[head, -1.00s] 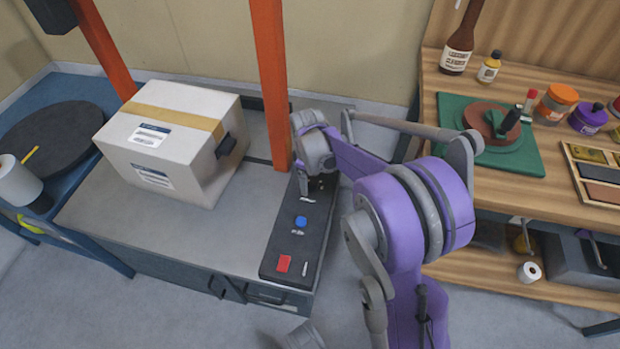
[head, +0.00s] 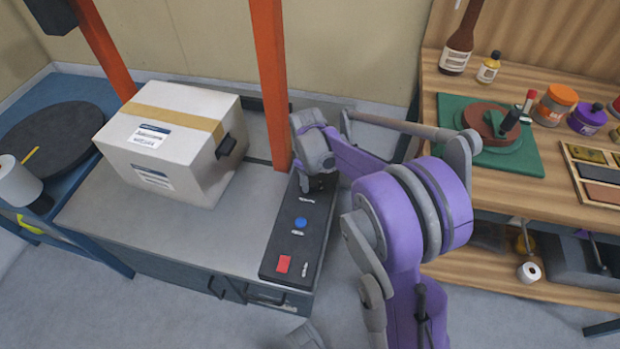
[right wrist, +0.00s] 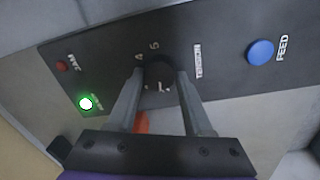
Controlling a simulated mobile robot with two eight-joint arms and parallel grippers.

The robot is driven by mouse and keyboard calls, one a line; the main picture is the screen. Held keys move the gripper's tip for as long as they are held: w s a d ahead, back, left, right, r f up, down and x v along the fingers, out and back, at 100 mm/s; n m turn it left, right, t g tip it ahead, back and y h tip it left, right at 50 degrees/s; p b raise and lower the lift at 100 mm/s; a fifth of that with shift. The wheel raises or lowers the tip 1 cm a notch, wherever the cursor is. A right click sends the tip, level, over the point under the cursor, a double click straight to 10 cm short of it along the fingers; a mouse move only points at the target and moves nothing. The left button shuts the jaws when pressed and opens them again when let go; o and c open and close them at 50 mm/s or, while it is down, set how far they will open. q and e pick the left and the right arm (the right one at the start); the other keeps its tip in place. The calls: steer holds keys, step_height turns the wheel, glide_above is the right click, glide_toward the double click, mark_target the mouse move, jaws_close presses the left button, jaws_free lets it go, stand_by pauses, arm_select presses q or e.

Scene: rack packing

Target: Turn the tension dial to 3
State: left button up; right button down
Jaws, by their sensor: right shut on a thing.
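The tension dial (right wrist: 159,74) is a dark round knob on the black control panel (right wrist: 222,62), beside the TENSION label (right wrist: 197,62). My right gripper (right wrist: 157,84) has one finger on each side of the dial and is shut on it. In the right wrist view the numbers 4 and 5 show past the dial's far edge; another mark near its lower edge is partly hidden. I cannot read which number the dial points to. In the head view my right gripper (head: 318,184) reaches down on the panel's far end and hides the dial. My left gripper is not in view.
A blue FEED button (right wrist: 260,52), a lit green lamp (right wrist: 85,104) and a red JAM lamp (right wrist: 62,66) sit on the panel. A red button (head: 284,264) is at its near end. An orange post (head: 269,80) and a taped box (head: 170,140) stand left of my arm.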

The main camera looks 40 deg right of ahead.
steer(key=m, duration=0.4)
steer(key=shift+d, duration=0.1)
steer(key=m, duration=0.8)
steer(key=shift+d+g, duration=0.15)
steer(key=shift+g, duration=0.25)
steer(key=shift+m, duration=2.1)
steer(key=shift+c, duration=1.5)
jaws_free()
step_height(320, 180, up, 11)
steer(key=p, duration=0.2)
steer(key=shift+w, duration=0.35)
